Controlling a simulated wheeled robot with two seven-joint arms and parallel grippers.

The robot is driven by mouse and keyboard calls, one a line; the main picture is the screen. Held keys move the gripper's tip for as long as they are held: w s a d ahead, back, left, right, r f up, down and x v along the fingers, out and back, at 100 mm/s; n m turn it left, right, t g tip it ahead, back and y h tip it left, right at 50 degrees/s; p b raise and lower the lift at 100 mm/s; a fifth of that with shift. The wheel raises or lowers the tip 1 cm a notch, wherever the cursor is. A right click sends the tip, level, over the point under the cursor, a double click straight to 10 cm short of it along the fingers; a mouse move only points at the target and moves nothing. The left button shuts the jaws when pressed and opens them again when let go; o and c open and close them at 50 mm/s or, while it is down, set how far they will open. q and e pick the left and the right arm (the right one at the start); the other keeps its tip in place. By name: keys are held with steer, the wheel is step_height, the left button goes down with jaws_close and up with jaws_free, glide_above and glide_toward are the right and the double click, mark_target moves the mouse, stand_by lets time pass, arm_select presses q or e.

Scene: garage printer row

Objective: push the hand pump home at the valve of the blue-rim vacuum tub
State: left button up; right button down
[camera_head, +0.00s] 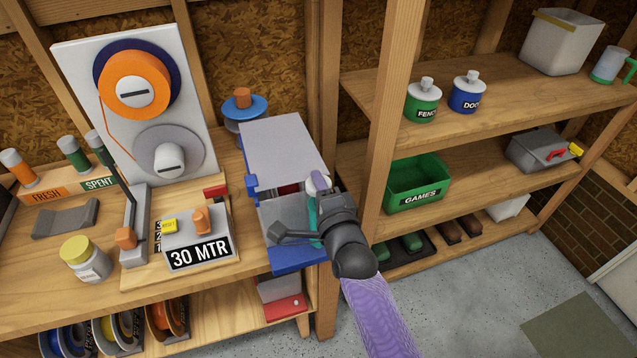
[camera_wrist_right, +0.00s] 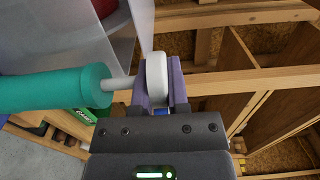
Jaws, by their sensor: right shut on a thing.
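My right gripper (camera_head: 318,183) is shut on the white disc-shaped handle of the hand pump. The handle (camera_wrist_right: 157,77) stands between the purple fingers in the right wrist view. A short length of grey rod shows between the handle and the teal pump body (camera_wrist_right: 55,88). In the head view the teal body (camera_head: 312,211) is mostly hidden by my wrist. It lies against a pale grey box with blue trim (camera_head: 283,145) at the bench's right end, seemingly the tub. The valve and the pump's far end are hidden. My left gripper is not in view.
A wooden post (camera_head: 384,130) stands just right of my gripper. Shelves beyond it hold a green GAMES bin (camera_head: 417,185) and labelled canisters. The 30 MTR unit (camera_head: 200,240) and a yellow-lidded jar (camera_head: 85,262) stand left on the bench. Grey floor is open at lower right.

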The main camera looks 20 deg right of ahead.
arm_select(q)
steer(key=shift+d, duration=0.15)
arm_select(e)
steer(key=shift+f+b, duration=0.75)
steer(key=shift+f, duration=0.2)
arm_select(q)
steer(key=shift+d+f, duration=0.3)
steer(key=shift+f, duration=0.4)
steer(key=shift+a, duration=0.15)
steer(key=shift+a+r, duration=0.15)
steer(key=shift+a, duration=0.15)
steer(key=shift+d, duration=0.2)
arm_select(e)
steer(key=shift+f, duration=0.1)
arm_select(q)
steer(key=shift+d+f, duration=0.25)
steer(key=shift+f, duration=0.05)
arm_select(e)
steer(key=shift+f, duration=0.35)
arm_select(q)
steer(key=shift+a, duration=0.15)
